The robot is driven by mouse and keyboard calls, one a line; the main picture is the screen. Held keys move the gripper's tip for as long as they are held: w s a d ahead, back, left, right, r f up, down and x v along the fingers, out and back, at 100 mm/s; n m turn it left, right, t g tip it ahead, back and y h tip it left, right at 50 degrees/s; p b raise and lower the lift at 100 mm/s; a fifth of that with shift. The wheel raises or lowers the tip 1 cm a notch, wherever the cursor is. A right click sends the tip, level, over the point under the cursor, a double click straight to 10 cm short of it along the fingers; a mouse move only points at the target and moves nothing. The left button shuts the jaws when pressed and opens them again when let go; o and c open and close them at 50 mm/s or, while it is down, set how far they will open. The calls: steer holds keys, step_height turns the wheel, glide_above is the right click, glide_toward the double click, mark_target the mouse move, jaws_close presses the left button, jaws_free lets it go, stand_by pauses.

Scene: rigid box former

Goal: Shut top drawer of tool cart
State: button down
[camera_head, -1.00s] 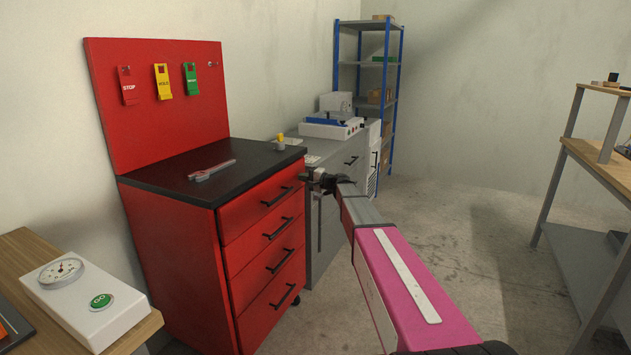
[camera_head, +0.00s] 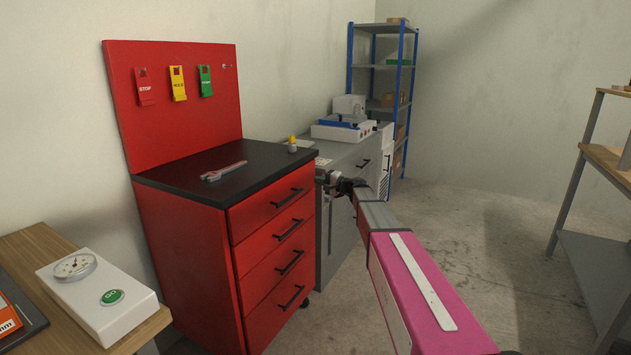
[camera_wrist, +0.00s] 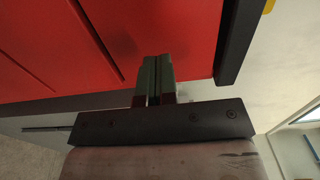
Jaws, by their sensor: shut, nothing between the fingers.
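The red tool cart (camera_head: 190,265) stands left of centre in the head view, with a black top. Its top drawer (camera_head: 250,212) has a black bar handle and its front looks flush with the drawers below. My gripper (camera_head: 325,178) is shut and empty, just right of the drawer's right end. In the wrist view my closed fingers (camera_wrist: 158,62) point at the red drawer front (camera_wrist: 175,35), close to the black top's edge (camera_wrist: 238,40). I cannot tell whether they touch it.
A wrench (camera_head: 224,171) lies on the cart top. A grey cabinet (camera_head: 350,160) stands just behind my gripper. A wooden table with a white gauge box (camera_head: 95,290) is at front left, a bench (camera_head: 610,160) at right. Floor between is clear.

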steer(key=v, duration=1)
steer(key=s+a+f+n+g+h, duration=0.25)
steer(key=s+f+g+h, duration=0.4)
steer(key=s+f, duration=1.25)
steer(key=s+d+f+n+g+h, duration=0.1)
steer(key=s+d+h, duration=0.3)
steer(key=s, duration=0.6)
steer(key=s+d+f+n+g+h, duration=0.1)
steer(key=s+d+f+h, duration=0.3)
steer(key=s, duration=0.5)
steer(key=shift+s+n+h, duration=0.35)
steer(key=shift+n+h, duration=0.2)
steer(key=shift+n, duration=0.2)
